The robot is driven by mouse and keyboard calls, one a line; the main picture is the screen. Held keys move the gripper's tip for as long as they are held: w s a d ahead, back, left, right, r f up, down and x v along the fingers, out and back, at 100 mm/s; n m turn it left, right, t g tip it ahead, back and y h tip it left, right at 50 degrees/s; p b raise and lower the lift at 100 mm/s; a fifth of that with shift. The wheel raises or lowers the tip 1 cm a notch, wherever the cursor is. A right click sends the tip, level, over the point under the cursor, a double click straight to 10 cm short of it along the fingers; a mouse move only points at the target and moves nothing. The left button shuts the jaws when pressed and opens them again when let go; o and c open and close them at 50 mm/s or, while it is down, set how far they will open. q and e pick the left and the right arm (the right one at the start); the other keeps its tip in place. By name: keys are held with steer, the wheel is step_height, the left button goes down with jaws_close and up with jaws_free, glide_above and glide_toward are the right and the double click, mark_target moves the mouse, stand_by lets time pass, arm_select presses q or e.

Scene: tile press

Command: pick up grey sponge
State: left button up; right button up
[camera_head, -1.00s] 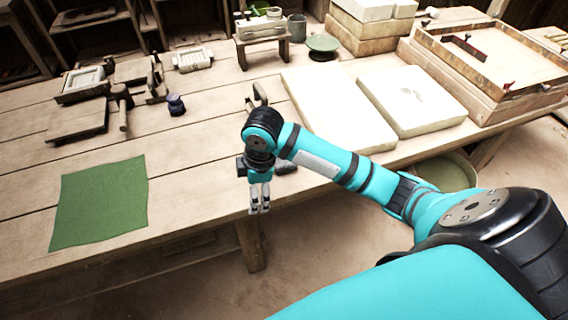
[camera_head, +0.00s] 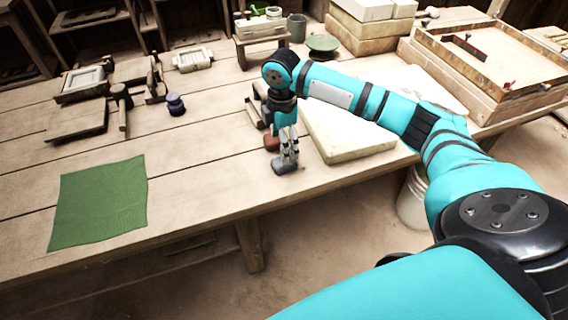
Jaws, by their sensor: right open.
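The grey sponge (camera_head: 284,167) lies on the wooden table near its front edge, just left of a pale slab. My right gripper (camera_head: 287,158) points down right over it, with its fingertips at or just above the sponge's top. The jaws are open; whether they touch the sponge I cannot tell. My left gripper is not in view.
A pale slab (camera_head: 345,145) lies right of the gripper, partly hidden by my arm. A green cloth (camera_head: 100,203) lies at the left front. A dark stamp-like object (camera_head: 175,104) and wooden tools stand farther back. The table between cloth and sponge is clear.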

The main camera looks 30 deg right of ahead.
steer(key=f, duration=0.8)
steer(key=shift+s+d, duration=0.1)
steer(key=shift+d, duration=0.1)
steer(key=shift+r, duration=0.1)
steer(key=c, duration=1)
steer(key=shift+c, duration=0.2)
steer(key=shift+r, duration=0.5)
steer(key=r, duration=0.2)
steer(key=shift+s+a+r, duration=0.3)
steer(key=s+a+r, duration=0.1)
steer(key=s+a, duration=0.9)
steer(key=a, duration=0.1)
steer(key=shift+r, duration=0.2)
steer(key=shift+s+a, duration=0.1)
